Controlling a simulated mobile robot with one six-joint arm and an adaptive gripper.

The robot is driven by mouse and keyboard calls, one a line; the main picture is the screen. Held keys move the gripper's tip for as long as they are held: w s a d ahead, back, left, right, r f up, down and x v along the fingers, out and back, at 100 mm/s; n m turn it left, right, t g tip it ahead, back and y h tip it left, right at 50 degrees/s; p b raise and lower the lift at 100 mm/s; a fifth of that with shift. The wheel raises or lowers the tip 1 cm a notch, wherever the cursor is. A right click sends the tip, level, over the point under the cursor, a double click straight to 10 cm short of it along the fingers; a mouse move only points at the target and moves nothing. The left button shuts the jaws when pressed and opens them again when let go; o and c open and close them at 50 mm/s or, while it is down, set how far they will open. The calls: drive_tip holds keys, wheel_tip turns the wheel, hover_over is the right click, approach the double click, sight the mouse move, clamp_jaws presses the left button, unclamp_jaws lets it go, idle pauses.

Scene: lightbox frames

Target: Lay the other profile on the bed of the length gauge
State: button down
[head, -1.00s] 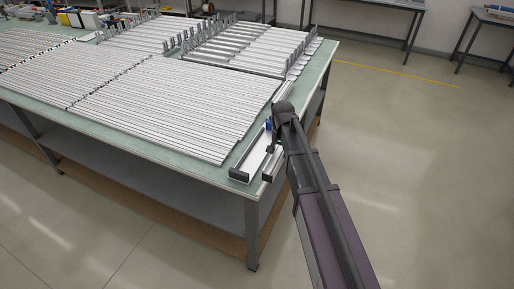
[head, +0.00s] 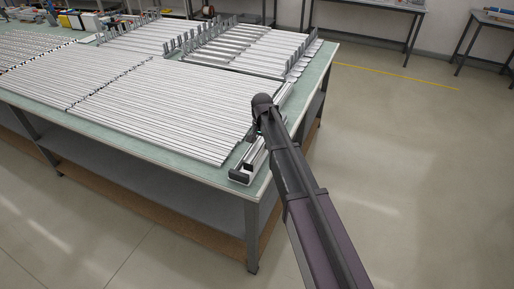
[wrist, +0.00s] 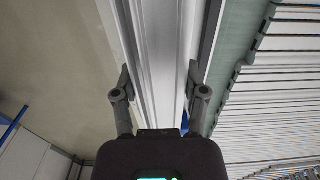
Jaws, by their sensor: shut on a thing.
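My gripper (wrist: 159,88) is shut on a long silver profile (wrist: 160,45), with one finger on each side of it. In the head view my arm hides the gripper and much of this profile. The length gauge (head: 240,176) lies along the right edge of the table, with a dark block at its near end. The held profile runs along the gauge and appears over its bed. I cannot tell whether the profile touches the bed.
Rows of silver profiles (head: 150,105) cover the green table (head: 150,165) left of the gauge. The floor (head: 420,150) right of the table is clear.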

sight(256, 144)
drive_tip(key=shift+w+a, duration=0.4)
drive_tip(key=shift+a, duration=0.05)
drive_tip(key=shift+w+a+f+b, duration=0.25)
drive_tip(key=shift+a+f+b, duration=0.05)
drive_tip(key=shift+f+b, duration=0.2)
drive_tip(key=shift+w+a+f+b, duration=0.2)
drive_tip(key=shift+a+f+b, duration=0.1)
drive_tip(key=shift+f+b, duration=1.1)
drive_tip(key=shift+f, duration=0.15)
drive_tip(key=shift+c, duration=0.6)
unclamp_jaws()
wheel_tip(256, 144, up, 12)
drive_tip(key=p, duration=1.2)
drive_tip(key=shift+r, duration=0.2)
drive_tip(key=shift+d, duration=0.1)
